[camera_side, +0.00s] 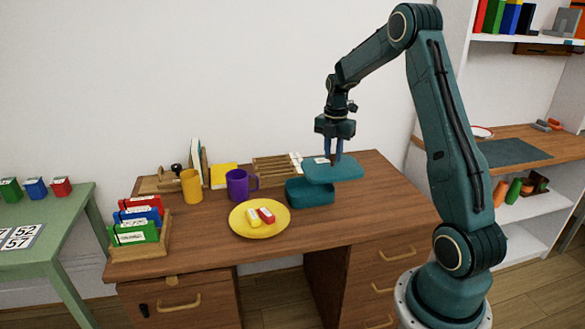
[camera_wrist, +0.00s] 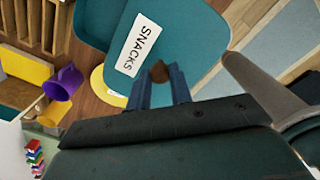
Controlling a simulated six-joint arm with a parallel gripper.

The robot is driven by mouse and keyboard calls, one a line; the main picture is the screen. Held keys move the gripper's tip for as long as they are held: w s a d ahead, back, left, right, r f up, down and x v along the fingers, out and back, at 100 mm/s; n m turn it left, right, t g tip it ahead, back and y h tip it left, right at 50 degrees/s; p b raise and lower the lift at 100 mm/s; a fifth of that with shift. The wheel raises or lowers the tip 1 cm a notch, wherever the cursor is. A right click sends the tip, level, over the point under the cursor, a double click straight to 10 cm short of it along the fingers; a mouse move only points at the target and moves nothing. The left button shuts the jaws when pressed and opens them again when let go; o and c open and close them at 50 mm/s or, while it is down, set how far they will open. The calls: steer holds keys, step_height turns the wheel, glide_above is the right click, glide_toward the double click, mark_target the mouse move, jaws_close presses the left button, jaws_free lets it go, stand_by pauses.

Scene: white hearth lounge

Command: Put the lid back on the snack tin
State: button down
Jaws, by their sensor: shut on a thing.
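The teal lid (camera_side: 340,171) hangs level in the air, gripped by its small brown knob (camera_wrist: 159,72). My gripper (camera_side: 333,158) is shut on that knob; its blue fingers (camera_wrist: 161,76) show on both sides of it in the wrist view. The lid's white SNACKS label is readable in the wrist view. The teal snack tin (camera_side: 308,193) stands on the wooden desk, below the lid and offset to its left in the side view. The lid overlaps part of the tin and hides some of its top. In the wrist view the tin (camera_wrist: 92,22) shows beside the lid.
A yellow plate (camera_side: 240,228) with two small blocks lies left of the tin on the desk (camera_side: 362,215). A purple mug (camera_side: 237,184), a yellow cup (camera_side: 191,186) and a wooden rack (camera_side: 272,168) stand nearby. The desk right of the tin is clear.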

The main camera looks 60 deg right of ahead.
steer(key=w+d+f, duration=0.7)
steer(key=w, duration=0.4)
steer(key=shift+f, duration=0.15)
steer(key=shift+f, duration=0.15)
step_height(320, 180, down, 6)
stand_by(0.9)
steer(key=shift+f, duration=0.2)
stand_by(2.1)
steer(key=c, duration=0.7)
jaws_free()
steer(key=shift+r, duration=0.15)
